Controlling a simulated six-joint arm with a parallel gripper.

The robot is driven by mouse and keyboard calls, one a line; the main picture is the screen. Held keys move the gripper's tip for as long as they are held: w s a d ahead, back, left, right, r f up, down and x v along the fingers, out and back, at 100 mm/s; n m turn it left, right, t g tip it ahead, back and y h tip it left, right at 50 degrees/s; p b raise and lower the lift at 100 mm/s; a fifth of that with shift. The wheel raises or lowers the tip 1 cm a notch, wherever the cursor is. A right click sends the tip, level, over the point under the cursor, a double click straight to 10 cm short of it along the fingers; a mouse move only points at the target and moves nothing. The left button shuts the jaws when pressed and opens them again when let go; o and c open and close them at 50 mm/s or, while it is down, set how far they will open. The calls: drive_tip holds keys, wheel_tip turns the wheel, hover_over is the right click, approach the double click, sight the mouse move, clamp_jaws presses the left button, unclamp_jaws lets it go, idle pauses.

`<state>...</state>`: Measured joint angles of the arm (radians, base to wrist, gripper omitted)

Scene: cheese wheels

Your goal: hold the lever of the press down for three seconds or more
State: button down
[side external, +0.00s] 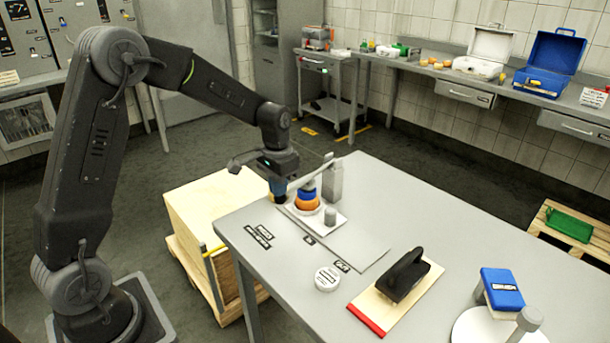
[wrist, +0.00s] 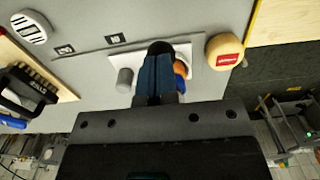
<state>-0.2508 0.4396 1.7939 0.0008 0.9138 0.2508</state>
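The press stands on the grey table, with a white base plate (side external: 328,219), a grey post (side external: 333,184) and an orange and blue stack (side external: 307,201). Its pale lever (side external: 312,173) slants down from the post top toward my gripper (side external: 279,196). The lever's near end is hidden behind my gripper in the side view. In the wrist view my blue fingers (wrist: 160,50) are together over the press, with no object seen between them. They partly cover the orange piece (wrist: 180,70) and base plate (wrist: 122,60). I cannot tell if they touch the lever.
A round tan piece with a red label (wrist: 224,51) shows beside the press. A white disc (side external: 327,278), a black-handled tool on a board (side external: 403,276) and a blue block (side external: 502,287) stand on the table. A wooden crate (side external: 205,215) adjoins the table's left edge.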

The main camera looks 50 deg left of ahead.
drive_tip(key=shift+r, duration=1.7)
wheel_tip(320, 180, up, 6)
drive_tip(key=shift+r, duration=0.25)
drive_tip(key=s+d+r+t, duration=0.2)
drive_tip(key=s+d+r, duration=0.15)
drive_tip(key=s, duration=0.25)
drive_tip(key=s+d+r+t, duration=0.1)
drive_tip(key=s+d+r, duration=0.25)
drive_tip(key=s, duration=0.25)
drive_tip(key=s+d+f+t, duration=0.2)
drive_tip(key=s+d, duration=0.2)
drive_tip(key=s, duration=0.6)
drive_tip(key=shift+s+f+t, duration=0.3)
drive_tip(key=shift+f, duration=0.1)
